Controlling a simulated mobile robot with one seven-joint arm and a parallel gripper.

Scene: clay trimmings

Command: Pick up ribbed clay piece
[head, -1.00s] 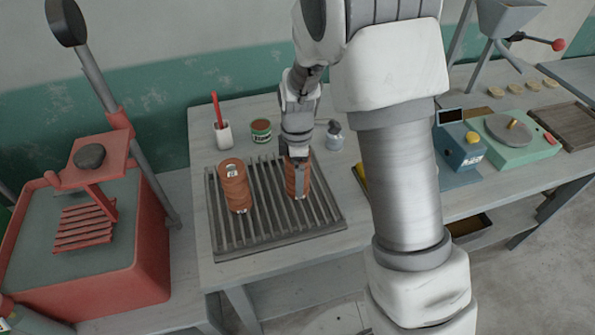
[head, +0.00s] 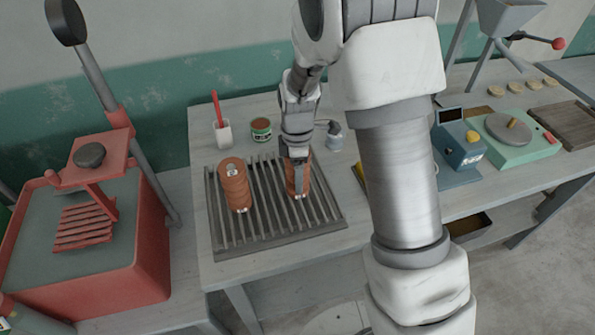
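Two ribbed, orange-brown clay pieces stand on a dark slatted rack on the table. The left ribbed clay piece (head: 234,187) is free and shows a small pale mark on top. The right ribbed clay piece (head: 291,181) is partly hidden behind my gripper (head: 298,184). My gripper points down at the right piece, with a finger in front of its near side. The far finger is hidden, so I cannot tell whether the gripper is closed on the piece. The piece appears to stand on the rack (head: 257,240).
Behind the rack stand a white cup with a red tool (head: 222,133), a small can (head: 261,129) and a grey jar (head: 334,137). A red press (head: 110,245) stands left of the table. A blue device (head: 459,149) and a green scale (head: 520,142) are at right.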

